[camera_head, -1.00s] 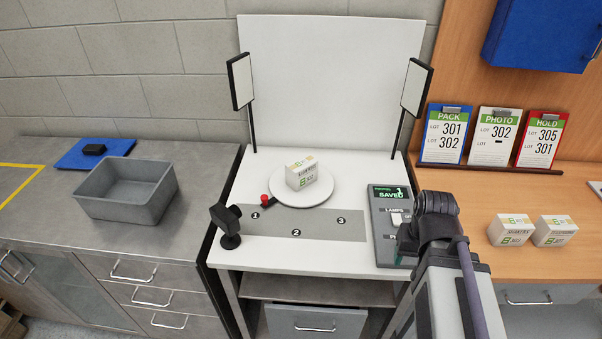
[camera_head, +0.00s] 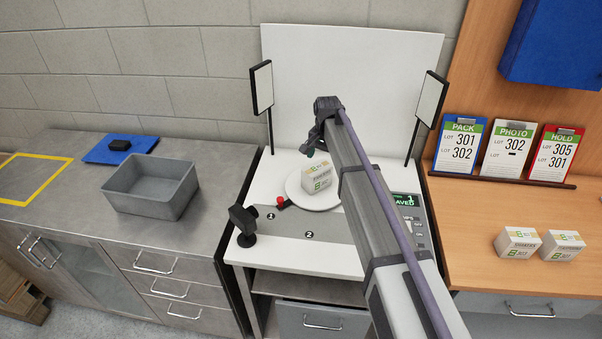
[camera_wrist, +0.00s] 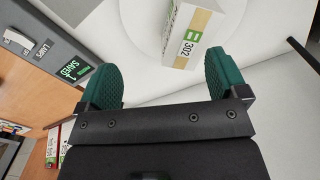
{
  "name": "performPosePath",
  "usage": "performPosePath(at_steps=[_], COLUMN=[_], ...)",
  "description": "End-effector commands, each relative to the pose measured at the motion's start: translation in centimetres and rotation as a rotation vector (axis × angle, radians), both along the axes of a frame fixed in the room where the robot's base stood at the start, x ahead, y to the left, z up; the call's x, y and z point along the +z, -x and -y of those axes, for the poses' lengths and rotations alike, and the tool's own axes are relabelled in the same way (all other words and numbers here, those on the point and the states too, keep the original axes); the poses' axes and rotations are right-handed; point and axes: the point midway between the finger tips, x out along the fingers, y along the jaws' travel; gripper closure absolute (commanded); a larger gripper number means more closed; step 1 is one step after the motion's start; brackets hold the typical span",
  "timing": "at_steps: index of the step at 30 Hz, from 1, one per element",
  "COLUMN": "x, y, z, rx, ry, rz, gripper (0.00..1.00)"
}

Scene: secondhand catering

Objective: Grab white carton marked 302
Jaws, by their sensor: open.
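The white carton marked 302 (camera_wrist: 190,35) lies in front of my gripper in the wrist view, with its green label and number showing. In the head view the carton (camera_head: 319,176) sits on the round white turntable (camera_head: 302,197) in the photo station. My gripper (camera_wrist: 163,75) is open, with two green fingertips apart and nothing between them. The carton is just beyond the fingertips, nearer the right one.
A red knob (camera_head: 281,201) and a black clamp (camera_head: 243,222) stand at the station's front left. Two upright side panels flank it. A grey bin (camera_head: 150,187) is on the left counter. Two more cartons (camera_head: 517,243) are on the right wooden counter, below the lot cards (camera_head: 508,150).

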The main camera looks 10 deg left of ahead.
Motion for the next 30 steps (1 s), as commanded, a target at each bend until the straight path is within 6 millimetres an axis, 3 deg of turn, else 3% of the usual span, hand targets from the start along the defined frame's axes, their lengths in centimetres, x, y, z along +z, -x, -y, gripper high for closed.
performPosePath(at_steps=[1, 3, 6, 11, 19, 26, 30], x=[0.1, -0.1, -0.1, -0.5, -5.7, -6.2, -8.7], y=[-4.1, -5.0, -4.3, -4.3, -4.2, -4.2, -4.3], z=[-1.6, -1.6, -1.4, -1.3, -1.3, -1.3, -1.3], rx=[-0.114, -0.269, -0.391, -0.420, -0.419, -0.418, -0.418], ry=[0.001, 0.001, 0.001, 0.001, 0.001, 0.001, 0.001], rz=[0.000, 0.000, 0.000, 0.000, 0.000, 0.000, 0.000], gripper=[0.08, 0.08, 0.08, 0.08, 0.08, 0.08, 0.08])
